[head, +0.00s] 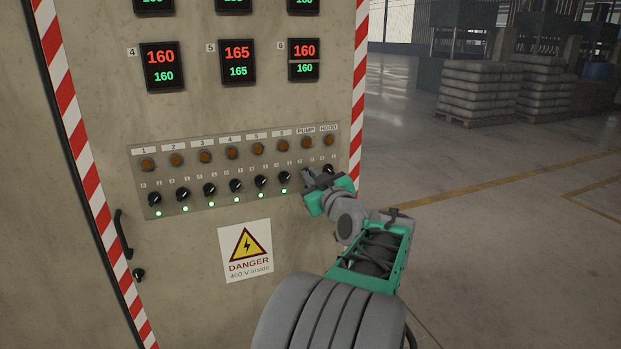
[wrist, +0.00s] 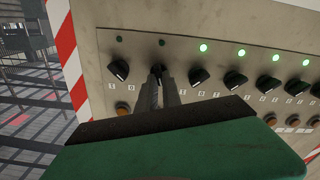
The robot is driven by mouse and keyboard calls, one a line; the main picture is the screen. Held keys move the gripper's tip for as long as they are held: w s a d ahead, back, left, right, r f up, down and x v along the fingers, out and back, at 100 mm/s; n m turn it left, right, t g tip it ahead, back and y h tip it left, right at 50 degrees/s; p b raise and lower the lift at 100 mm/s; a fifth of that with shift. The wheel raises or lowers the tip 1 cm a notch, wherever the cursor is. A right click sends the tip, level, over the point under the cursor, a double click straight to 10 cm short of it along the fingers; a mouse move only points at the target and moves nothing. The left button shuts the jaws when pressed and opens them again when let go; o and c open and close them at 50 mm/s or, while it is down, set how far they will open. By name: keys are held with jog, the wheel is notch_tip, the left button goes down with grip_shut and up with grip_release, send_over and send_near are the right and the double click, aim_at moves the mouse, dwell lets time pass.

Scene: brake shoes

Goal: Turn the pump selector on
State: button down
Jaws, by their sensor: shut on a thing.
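The pump selector (wrist: 157,71) is a small black rotary knob on the cabinet's switch panel, second from the left in the wrist view. My gripper (wrist: 167,88) has its two fingers closed around this knob. In the head view my gripper (head: 309,178) reaches the panel below the PUMP label (head: 306,131) and mostly hides the knob. The small indicator by the pump selector (wrist: 162,42) looks dark. The exact angle of the knob is hard to tell between the fingers.
The hood selector (wrist: 118,70) sits close beside the pump one, its indicator dark. Selectors 1 to 6 (head: 236,186) have lit green indicators. Amber lamps (head: 231,153) run above them. A danger sign (head: 246,250) is below. Open floor lies right of the cabinet.

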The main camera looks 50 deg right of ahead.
jog(key=shift+s+d+m+p, duration=0.15)
jog(key=shift+m+p, duration=1.2)
jog(key=shift+m, duration=1.85)
jog(key=shift+s+d+m+p, duration=0.15)
jog(key=shift+m+p, duration=1.2)
jog(key=shift+m, duration=1.85)
jog(key=shift+w+f, duration=0.1)
jog(key=c, duration=1.5)
grip_release()
jog(key=v, duration=0.7)
jog(key=shift+s+a+p, duration=0.2)
jog(key=shift+s+p, duration=0.15)
